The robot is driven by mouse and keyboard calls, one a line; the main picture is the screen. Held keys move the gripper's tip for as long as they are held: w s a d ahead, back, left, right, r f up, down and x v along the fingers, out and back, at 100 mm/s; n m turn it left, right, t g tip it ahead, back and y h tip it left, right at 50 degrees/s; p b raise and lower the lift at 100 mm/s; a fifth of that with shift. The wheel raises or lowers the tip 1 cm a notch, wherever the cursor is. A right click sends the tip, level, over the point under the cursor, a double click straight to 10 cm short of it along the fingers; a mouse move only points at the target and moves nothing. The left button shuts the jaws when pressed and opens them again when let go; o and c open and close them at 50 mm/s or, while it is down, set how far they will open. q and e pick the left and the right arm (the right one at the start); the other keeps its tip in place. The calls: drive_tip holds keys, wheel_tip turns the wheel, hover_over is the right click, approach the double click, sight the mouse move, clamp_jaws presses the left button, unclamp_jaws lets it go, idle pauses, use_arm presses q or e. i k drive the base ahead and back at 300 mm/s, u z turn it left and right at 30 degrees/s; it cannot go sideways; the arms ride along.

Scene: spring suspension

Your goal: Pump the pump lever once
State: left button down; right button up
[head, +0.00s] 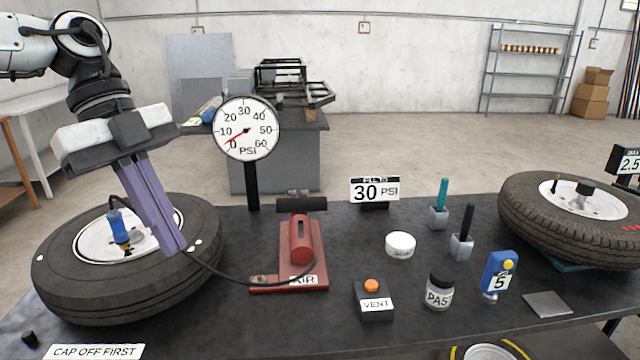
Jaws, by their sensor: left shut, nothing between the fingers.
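The red pump (300,240) stands on the dark table, right of the left tire, on a red base marked AIR. Its black lever handle (302,204) lies crosswise at the top of the pump. My left gripper (173,247) points down over the right part of the left tire (70,285), with its long purple fingers together and nothing seen between them. It is left of the pump and apart from the lever. A black hose (225,277) runs from the pump base towards the tire, where a blue chuck (118,225) sits at the wheel. My right gripper is not in view.
The PSI gauge (246,129) stands behind the pump, its red needle near 0. A 30 PSI sign (375,190), VENT box (374,300), white tub (400,245), PAS jar (439,292) and blue gauge (498,275) stand to the right. Another tire (540,230) is at far right.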

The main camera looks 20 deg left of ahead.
sight(299, 203)
drive_tip(key=i, duration=0.9)
